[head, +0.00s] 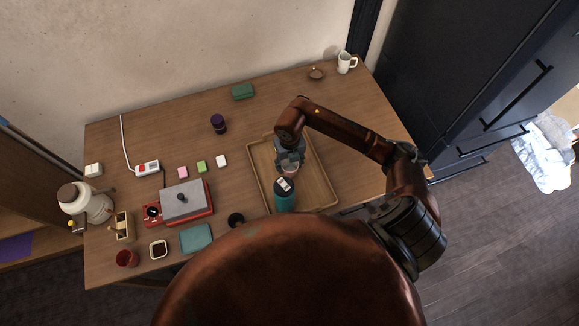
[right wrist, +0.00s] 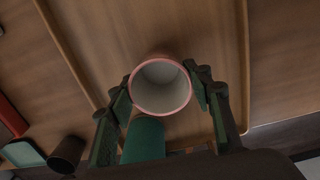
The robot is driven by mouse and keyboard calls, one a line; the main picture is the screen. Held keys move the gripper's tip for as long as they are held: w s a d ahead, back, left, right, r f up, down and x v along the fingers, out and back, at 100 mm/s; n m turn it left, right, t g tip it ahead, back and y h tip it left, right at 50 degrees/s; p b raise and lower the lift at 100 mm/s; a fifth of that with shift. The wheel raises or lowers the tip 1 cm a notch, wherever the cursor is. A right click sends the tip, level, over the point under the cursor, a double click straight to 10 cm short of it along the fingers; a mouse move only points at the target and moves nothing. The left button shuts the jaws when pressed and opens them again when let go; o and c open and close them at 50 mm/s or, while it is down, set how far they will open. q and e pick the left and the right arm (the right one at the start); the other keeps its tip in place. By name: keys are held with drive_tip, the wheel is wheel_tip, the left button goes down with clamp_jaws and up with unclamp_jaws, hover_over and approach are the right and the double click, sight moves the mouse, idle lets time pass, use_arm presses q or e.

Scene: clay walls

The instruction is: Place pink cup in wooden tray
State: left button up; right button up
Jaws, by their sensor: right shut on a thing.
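The pink cup (right wrist: 161,113) shows in the right wrist view with its round pink rim and pale inside facing the camera. My right gripper (right wrist: 160,92) is shut on it, one finger on each side. In the head view my right gripper (head: 290,160) is over the wooden tray (head: 323,184), and a bit of the cup (head: 291,171) shows below it. I cannot tell whether the cup touches the tray floor. My left gripper is not in view.
The tray's right part is clear.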

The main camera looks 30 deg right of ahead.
drive_tip(key=shift+f, duration=0.75)
drive_tip(key=shift+f, duration=0.1)
drive_tip(key=o, duration=1.2)
drive_tip(key=shift+o, duration=0.2)
drive_tip(key=shift+r, duration=0.25)
wheel_tip(320, 180, up, 12)
drive_tip(key=shift+p, duration=0.3)
drive_tip(key=shift+f, duration=0.1)
